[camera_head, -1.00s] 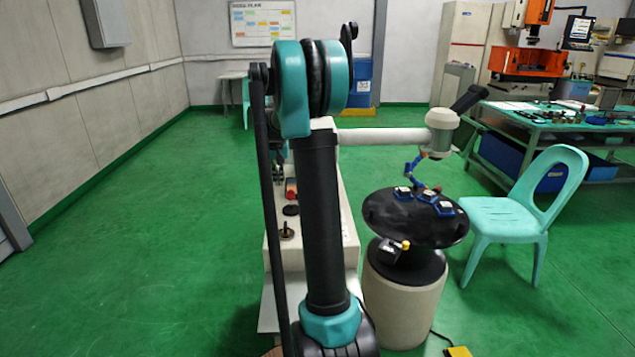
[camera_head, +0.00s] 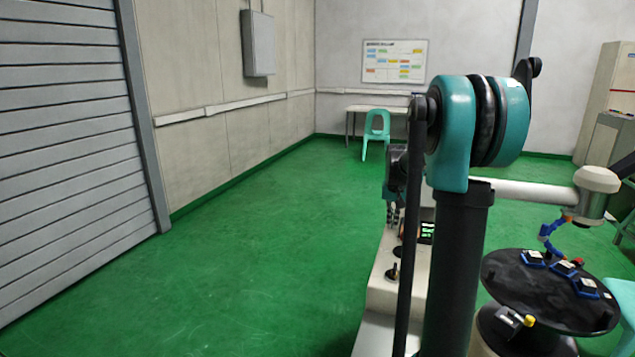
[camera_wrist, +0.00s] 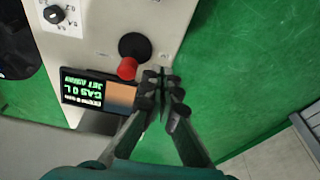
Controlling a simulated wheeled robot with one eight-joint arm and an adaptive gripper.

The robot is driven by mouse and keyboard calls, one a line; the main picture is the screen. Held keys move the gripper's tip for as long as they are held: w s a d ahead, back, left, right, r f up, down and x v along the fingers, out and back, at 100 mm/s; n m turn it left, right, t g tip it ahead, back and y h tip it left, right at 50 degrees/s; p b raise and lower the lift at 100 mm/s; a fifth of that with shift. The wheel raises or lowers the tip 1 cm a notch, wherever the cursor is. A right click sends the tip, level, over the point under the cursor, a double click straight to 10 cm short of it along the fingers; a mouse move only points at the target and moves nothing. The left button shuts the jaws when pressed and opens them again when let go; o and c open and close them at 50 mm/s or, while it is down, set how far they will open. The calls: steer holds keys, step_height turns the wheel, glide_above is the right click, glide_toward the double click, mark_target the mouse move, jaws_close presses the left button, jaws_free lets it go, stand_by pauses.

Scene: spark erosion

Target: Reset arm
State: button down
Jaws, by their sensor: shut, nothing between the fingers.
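My gripper (camera_wrist: 163,85) shows in the wrist view with its two black fingertips together and nothing between them. It is beside the edge of a cream machine top, over or near the green floor; its height cannot be told. My arm (camera_head: 460,250) stands upright at the right of the head view, its teal elbow joint at the top. The arm hides much of what is behind it, and the fingers cannot be made out clearly there.
Near the fingers are a red-tipped black knob (camera_wrist: 128,67) and a small display (camera_wrist: 85,92). A round black table (camera_head: 545,305) with small blue-edged parts stands at right. A turquoise chair (camera_head: 376,130) is at the back. The green floor at left is clear.

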steer(key=s+a+f+n, duration=0.1)
steer(key=s+a+f, duration=0.2)
steer(key=s, duration=0.7)
steer(key=s+a+f+n+t, duration=0.1)
steer(key=s+a+f, duration=0.3)
steer(key=s, duration=0.7)
steer(key=s+a+f+n, duration=0.2)
steer(key=s+f, duration=0.3)
steer(key=s, duration=0.6)
steer(key=shift+a+f+t+y, duration=0.35)
steer(key=shift+a+t+y, duration=0.05)
steer(key=shift+a, duration=0.3)
